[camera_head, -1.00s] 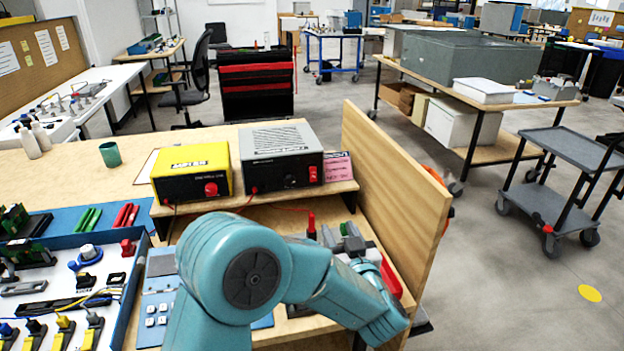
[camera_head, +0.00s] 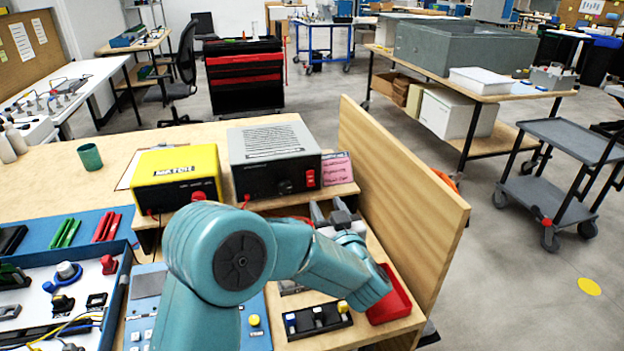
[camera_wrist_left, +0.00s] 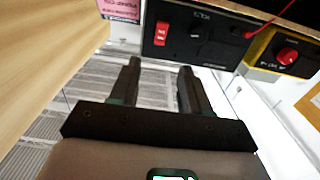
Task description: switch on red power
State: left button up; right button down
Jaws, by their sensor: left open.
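The red power switch (camera_head: 311,178) is at the right end of the black front of a grey power supply (camera_head: 275,143). The wrist view shows it as a red rocker (camera_wrist_left: 162,33) on the dark panel (camera_wrist_left: 200,30), seen upside down. My left gripper (camera_head: 332,210) is in front of and a little below the switch, apart from it. In the wrist view its two fingers (camera_wrist_left: 160,68) are spread with nothing between them, pointing toward the panel near the switch. My right gripper is not in view.
A yellow power supply (camera_head: 176,165) with a red knob stands to the left. A pink label (camera_head: 337,168) is right of the grey unit. A wooden side panel (camera_head: 405,200) rises close to the right of my left arm. A red tray (camera_head: 392,298) lies below.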

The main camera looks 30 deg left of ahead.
aim_at(310, 176)
pick_arm(q)
jog(key=x, duration=1.1)
jog(key=shift+w+a+p, duration=0.2)
jog(key=shift+p, duration=0.1)
jog(key=shift+s, duration=0.1)
